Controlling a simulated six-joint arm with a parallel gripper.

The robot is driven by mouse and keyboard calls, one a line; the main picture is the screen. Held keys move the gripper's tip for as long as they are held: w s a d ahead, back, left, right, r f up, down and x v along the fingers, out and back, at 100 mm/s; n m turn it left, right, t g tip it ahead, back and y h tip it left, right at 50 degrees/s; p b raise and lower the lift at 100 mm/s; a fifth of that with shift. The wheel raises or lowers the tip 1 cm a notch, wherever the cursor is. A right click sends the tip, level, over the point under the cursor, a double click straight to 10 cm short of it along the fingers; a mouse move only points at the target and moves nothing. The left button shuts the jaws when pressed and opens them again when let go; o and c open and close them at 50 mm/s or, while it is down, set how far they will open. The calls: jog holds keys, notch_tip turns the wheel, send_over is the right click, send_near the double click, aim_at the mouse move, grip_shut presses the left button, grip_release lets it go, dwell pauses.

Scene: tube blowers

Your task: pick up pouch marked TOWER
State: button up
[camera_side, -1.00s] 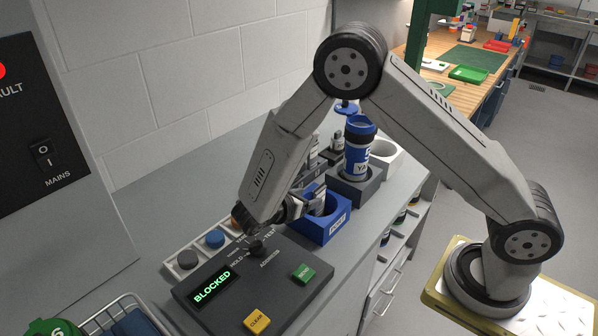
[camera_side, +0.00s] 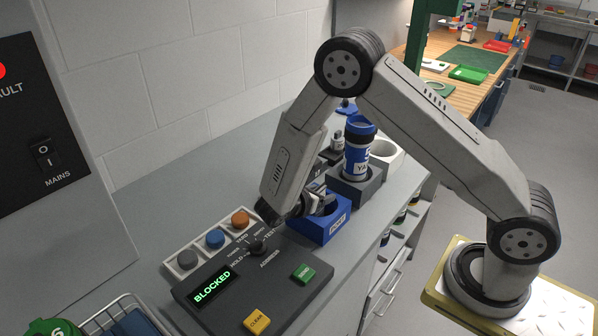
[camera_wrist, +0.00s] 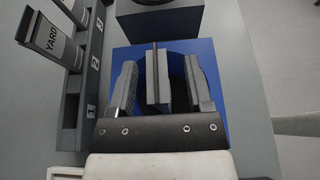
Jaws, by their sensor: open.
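My gripper (camera_side: 318,204) is at the blue box (camera_side: 336,226) whose front label seems to read PORT. The wrist view shows my gripper (camera_wrist: 160,72) open, its two fingers apart over the blue box (camera_wrist: 220,122). A grey upright piece with a ridge (camera_wrist: 157,85) shows between the fingers. No label on it can be read, and I cannot tell whether it is a pouch or touches the fingers. A grey pouch marked YARD (camera_wrist: 56,42) stands in a numbered rack (camera_wrist: 92,95) at left.
A blue-and-white canister (camera_side: 358,152) stands in a dark block (camera_side: 352,190) behind the blue box, beside a white round holder (camera_side: 388,158). A control panel (camera_side: 270,282) reads BLOCKED, with grey, blue and orange buttons (camera_side: 240,219) beside it. A wire basket (camera_side: 105,318) is at front left.

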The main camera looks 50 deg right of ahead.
dwell(0.4)
grip_shut()
jog(key=shift+r, duration=0.2)
jog(key=shift+r, duration=0.75)
jog(key=s+a+r, duration=0.2)
jog(key=s+r, duration=0.9)
jog(key=s, duration=0.3)
dwell(0.4)
